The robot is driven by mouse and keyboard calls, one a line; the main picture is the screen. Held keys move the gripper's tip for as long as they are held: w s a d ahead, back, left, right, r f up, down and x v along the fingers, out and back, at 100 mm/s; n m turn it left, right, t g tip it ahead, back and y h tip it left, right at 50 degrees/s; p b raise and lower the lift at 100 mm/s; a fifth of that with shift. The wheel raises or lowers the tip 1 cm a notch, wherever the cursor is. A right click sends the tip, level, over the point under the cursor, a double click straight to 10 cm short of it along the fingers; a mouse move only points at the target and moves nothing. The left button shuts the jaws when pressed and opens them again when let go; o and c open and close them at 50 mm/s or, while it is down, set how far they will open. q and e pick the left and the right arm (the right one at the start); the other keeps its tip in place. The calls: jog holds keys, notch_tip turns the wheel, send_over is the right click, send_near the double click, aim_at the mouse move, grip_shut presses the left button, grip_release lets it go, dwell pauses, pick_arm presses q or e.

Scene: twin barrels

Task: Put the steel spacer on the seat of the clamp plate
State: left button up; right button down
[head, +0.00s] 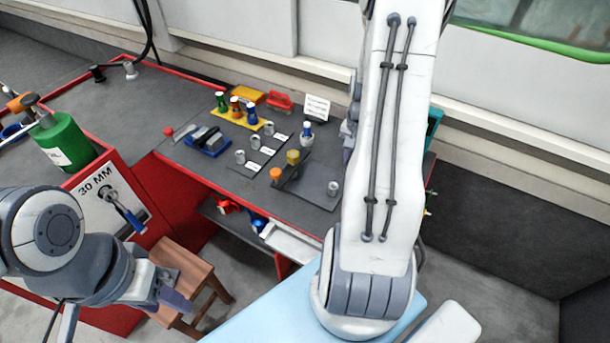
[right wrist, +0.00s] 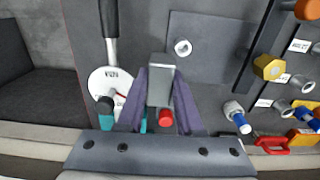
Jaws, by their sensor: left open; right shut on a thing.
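A dark square plate (head: 318,178), which I take for the clamp plate, lies on the bench's right part. It also shows in the right wrist view (right wrist: 212,30). A short steel ring or cylinder (head: 334,188) stands on it, also seen in the right wrist view (right wrist: 182,47). Several similar steel cylinders (head: 240,157) stand beside white labels; I cannot tell which is the task's spacer. My left gripper (head: 172,299) is open, low at left.
A dark bar with an orange knob (head: 275,174) and a yellow knob (head: 292,157) lies beside the plate. A blue-topped part (head: 307,133) stands behind. A round dial with a black handle (right wrist: 110,85) is left of my right gripper. A wooden stool (head: 185,275) stands below the bench.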

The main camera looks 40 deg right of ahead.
jog(key=p, duration=0.2)
send_over(312, 184)
notch_tip(312, 184, down, 7)
jog(key=shift+w+d+r, duration=0.1)
jog(key=shift+r, duration=0.1)
notch_tip(312, 184, down, 4)
jog(key=shift+r, duration=0.1)
jog(key=shift+f, duration=0.2)
jog(key=shift+f, duration=0.15)
jog(key=c, duration=0.6)
grip_release()
jog(key=shift+o, duration=0.2)
